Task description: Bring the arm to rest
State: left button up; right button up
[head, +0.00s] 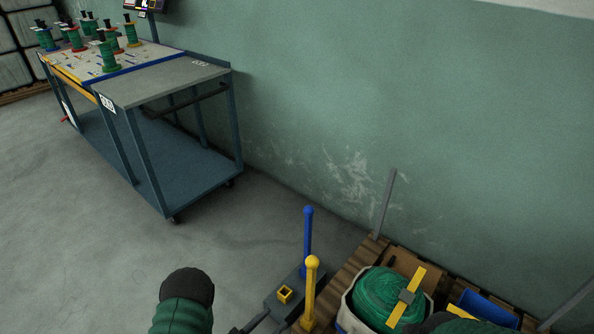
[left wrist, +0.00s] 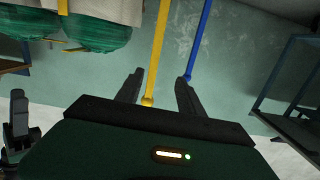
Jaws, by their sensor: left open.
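My left arm comes in at the bottom of the head view, and part of its dark gripper (head: 262,320) shows at the lower edge. It is near a grey base that bears a yellow post (head: 310,290) and a blue post (head: 307,240), both with round tops. In the left wrist view the two dark fingers (left wrist: 159,84) are spread apart. The yellow post (left wrist: 157,50) shows between them in the picture and the blue post (left wrist: 201,40) near the right finger; I cannot tell whether either is touched. The gripper holds nothing that I can see.
A wooden pallet (head: 345,275) at lower right bears a bin with green netting (head: 380,293), a yellow strip (head: 407,297) and a blue tray (head: 487,308). A blue-framed cart (head: 165,88) with several green spools stands at upper left. The floor between is clear.

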pick_arm(q)
jog(key=w+a+r+n+g+y, duration=0.2)
jog(key=w+a+r+g+y, duration=0.35)
jog(key=a+y, duration=0.25)
jog(key=s+a+r+n+g+y+p, duration=0.1)
jog(key=s+r+n+g, duration=0.2)
jog(key=s+r, duration=0.45)
jog(key=s+r+n+g+y+p, duration=0.1)
jog(key=s+r+n+g+p, duration=0.2)
jog(key=s, duration=0.7)
jog(key=w+p+v, duration=0.3)
jog(key=p+v, duration=1.3)
jog(key=w+r+p+v, duration=0.1)
jog(key=w+p+v, duration=0.3)
jog(key=p+v, duration=1.2)
jog(key=shift+a+r+m, duration=0.3)
jog(key=shift+a+r, duration=0.2)
jog(key=shift+r, duration=0.45)
